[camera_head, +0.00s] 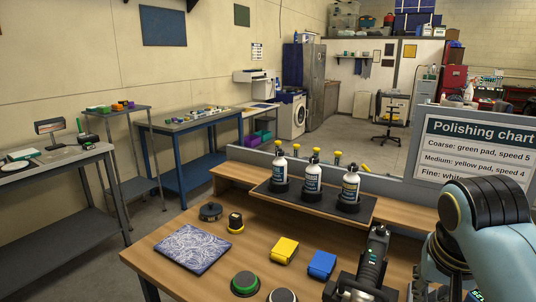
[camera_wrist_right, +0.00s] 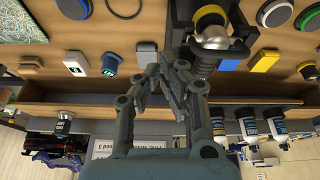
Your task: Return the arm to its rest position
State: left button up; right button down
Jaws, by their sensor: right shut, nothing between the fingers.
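My right arm (camera_head: 485,205) comes in from the right in the head view, bent above the right end of the wooden bench. In that view its gripper cannot be made out behind the arm links. In the right wrist view my right gripper (camera_wrist_right: 172,68) is shut and empty, its fingertips together over the bench. A dark polisher (camera_head: 375,248) lies close by; it also shows beside the fingertips in the wrist view (camera_wrist_right: 212,38). I cannot tell whether they touch. My left gripper is not in view.
Three white spray bottles (camera_head: 313,178) stand on a dark raised tray (camera_head: 264,188). A yellow block (camera_head: 285,250), a blue block (camera_head: 321,265), a round green pad (camera_head: 244,284) and a patterned blue cloth (camera_head: 192,247) lie on the bench. A polishing chart (camera_head: 475,150) stands behind the arm.

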jog(key=s+d+n, duration=0.1)
jog(key=s+n, duration=0.5)
jog(key=s, duration=1.4)
notch_tip(320, 180, down, 42)
jog(key=s+d+r+g+y+b, duration=0.1)
jog(key=s+d+b, duration=0.15)
jog(key=b, duration=1.15)
pick_arm(q)
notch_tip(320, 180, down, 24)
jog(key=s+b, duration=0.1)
jog(key=b, duration=0.9)
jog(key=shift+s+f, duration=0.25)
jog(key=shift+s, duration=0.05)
pick_arm(e)
jog(key=s+f, duration=0.9)
jog(key=f, duration=0.4)
jog(key=s+f+g, duration=0.1)
jog(key=s+f, duration=0.8)
jog(key=f, duration=0.4)
jog(key=shift+s+d+f, duration=0.25)
jog(key=shift+d, duration=0.2)
